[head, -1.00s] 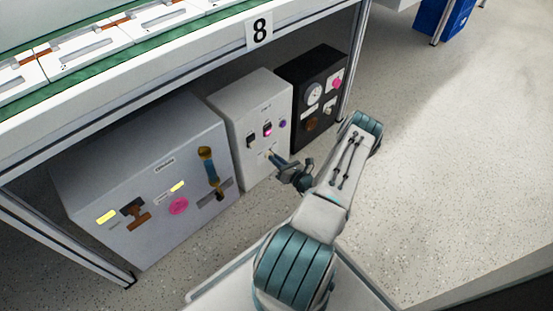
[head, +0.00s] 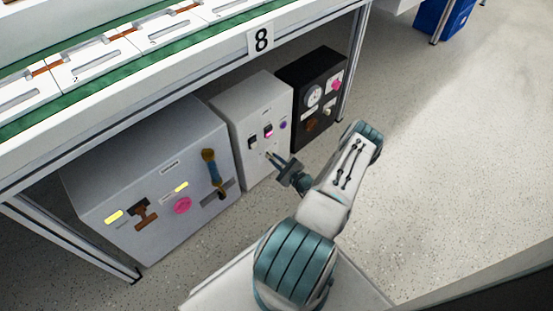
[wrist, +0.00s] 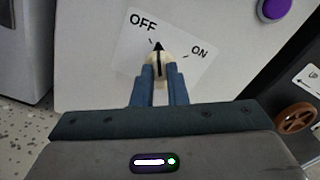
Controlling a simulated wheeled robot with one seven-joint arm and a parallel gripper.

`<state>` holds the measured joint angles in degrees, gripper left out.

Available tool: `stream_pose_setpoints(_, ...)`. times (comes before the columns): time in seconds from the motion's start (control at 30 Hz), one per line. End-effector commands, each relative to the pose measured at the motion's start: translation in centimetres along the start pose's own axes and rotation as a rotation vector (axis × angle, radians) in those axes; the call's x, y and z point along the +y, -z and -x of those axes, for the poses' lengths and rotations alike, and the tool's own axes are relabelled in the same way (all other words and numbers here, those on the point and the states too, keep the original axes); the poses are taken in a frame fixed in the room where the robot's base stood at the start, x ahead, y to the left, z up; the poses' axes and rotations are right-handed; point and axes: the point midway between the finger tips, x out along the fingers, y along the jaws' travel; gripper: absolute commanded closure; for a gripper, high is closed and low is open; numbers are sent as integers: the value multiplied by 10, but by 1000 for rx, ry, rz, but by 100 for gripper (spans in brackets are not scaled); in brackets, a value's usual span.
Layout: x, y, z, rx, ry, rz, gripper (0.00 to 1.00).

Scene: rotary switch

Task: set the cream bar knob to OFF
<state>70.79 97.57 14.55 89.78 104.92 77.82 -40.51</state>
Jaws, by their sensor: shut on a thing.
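The cream bar knob (wrist: 158,58) sits on a white label plate (wrist: 190,60) on the light grey panel in the wrist view. Its black pointer aims almost straight up the picture, just right of the OFF tick and well left of the ON tick. My gripper (wrist: 161,68) has a blue finger on each side of the knob and is shut on it. In the head view my gripper (head: 271,156) reaches the lower front of the middle grey box (head: 250,110); the knob is too small there to read.
A larger grey box (head: 130,245) with handles stands left, and a black box (head: 290,70) with a gauge stands right. A purple button (wrist: 274,8) and a brown wheel (wrist: 295,118) show in the wrist view. The bench (head: 215,65) overhangs the boxes. The floor right is open.

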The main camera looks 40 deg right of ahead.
Motion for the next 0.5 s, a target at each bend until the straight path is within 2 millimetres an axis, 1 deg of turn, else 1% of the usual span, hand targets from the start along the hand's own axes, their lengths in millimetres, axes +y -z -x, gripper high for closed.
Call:
stream_pose_setpoints(0.2, 2, -1, 1, 0, -5, 143, 100)
stream_pose_setpoints(0.5, 4, 0, 1, 0, -5, 256, 100)
